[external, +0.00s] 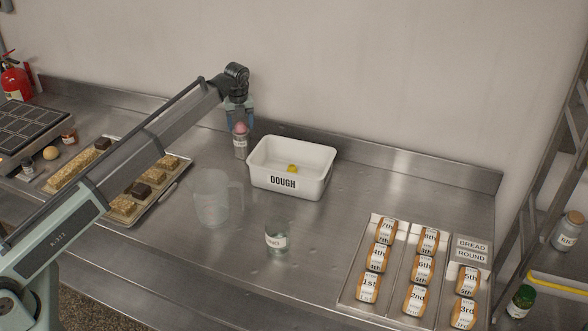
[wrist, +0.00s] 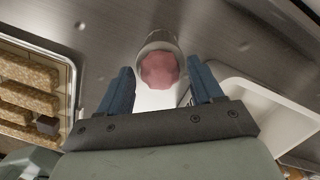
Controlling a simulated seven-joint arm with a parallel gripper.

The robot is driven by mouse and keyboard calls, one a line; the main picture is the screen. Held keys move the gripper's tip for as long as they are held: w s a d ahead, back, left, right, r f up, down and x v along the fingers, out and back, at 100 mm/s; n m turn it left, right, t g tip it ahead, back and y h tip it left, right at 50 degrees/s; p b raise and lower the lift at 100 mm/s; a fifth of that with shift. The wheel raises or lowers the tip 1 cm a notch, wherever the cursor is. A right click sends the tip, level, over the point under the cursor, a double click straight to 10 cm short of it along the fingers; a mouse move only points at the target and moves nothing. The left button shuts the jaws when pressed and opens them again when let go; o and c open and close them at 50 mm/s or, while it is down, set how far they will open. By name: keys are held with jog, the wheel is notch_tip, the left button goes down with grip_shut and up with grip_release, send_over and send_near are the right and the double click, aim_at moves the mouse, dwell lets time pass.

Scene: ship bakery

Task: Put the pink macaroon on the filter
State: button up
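A round pink thing, which looks like the pink macaroon (external: 240,128), sits at the top of a grey cylindrical container (external: 240,147) with a pale label, left of the dough bin. In the wrist view the pink macaroon (wrist: 158,70) shows at the container's rim (wrist: 157,39). My gripper (external: 240,121) points down over it. Its two blue fingers are spread, one on each side of the pink thing, with gaps visible in the wrist view. I cannot tell which thing is the filter.
A white dough bin (external: 262,178) with a small yellow thing (external: 292,168) inside stands close at right. A clear pitcher (external: 213,207) and a labelled glass (external: 277,240) stand in front. Trays of pastries (external: 172,190) lie left; labelled loaves in trays (external: 397,290) lie right.

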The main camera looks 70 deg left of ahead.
aim_at(241, 128)
jog(key=shift+o, duration=0.3)
jog(key=shift+r, duration=0.1)
notch_tip(241, 128, up, 12)
jog(key=d, duration=0.1)
jog(key=shift+s+d, duration=0.15)
jog(key=shift+d, duration=0.05)
dwell(0.4)
